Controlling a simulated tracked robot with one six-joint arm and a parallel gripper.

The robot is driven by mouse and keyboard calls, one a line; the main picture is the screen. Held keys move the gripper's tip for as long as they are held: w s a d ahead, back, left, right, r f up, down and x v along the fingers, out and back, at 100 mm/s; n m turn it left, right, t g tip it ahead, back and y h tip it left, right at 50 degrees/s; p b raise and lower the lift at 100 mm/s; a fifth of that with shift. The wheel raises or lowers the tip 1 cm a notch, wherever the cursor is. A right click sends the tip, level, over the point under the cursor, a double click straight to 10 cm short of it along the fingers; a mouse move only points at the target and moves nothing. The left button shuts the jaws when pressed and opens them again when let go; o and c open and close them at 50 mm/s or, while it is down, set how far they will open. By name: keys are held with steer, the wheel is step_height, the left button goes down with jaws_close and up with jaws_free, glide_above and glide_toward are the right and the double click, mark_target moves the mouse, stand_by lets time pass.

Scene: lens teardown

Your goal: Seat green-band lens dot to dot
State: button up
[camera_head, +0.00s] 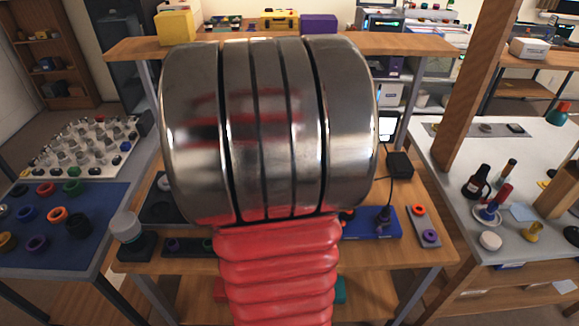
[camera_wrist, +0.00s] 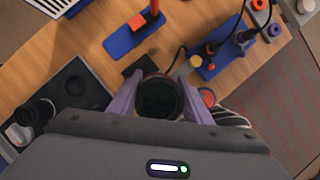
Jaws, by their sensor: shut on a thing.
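In the wrist view my gripper (camera_wrist: 157,92) has its two purple fingers closed on either side of a dark round lens piece (camera_wrist: 158,99). I look into its dark round end. No green band or dot can be made out on it. A dark tray (camera_wrist: 80,68) lies to the left on the wooden bench, with black round parts (camera_wrist: 38,112) at its near edge. A red-orange ring (camera_wrist: 207,97) shows just right of the right finger. In the head view my own arm fills the middle and hides the gripper and the held piece.
A blue stand with a red upright (camera_wrist: 135,32) and a blue fixture (camera_wrist: 210,62) with a cable stand beyond the gripper. The head view shows a blue mat (camera_head: 105,200) with several coloured rings at left and a cluttered white-topped table (camera_head: 460,150) at right.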

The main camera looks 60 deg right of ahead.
steer(key=shift+f, duration=0.45)
stand_by(1.2)
steer(key=o, duration=1.6)
steer(key=v, duration=1.3)
steer(key=shift+a+r, duration=0.2)
steer(key=shift+r, duration=0.1)
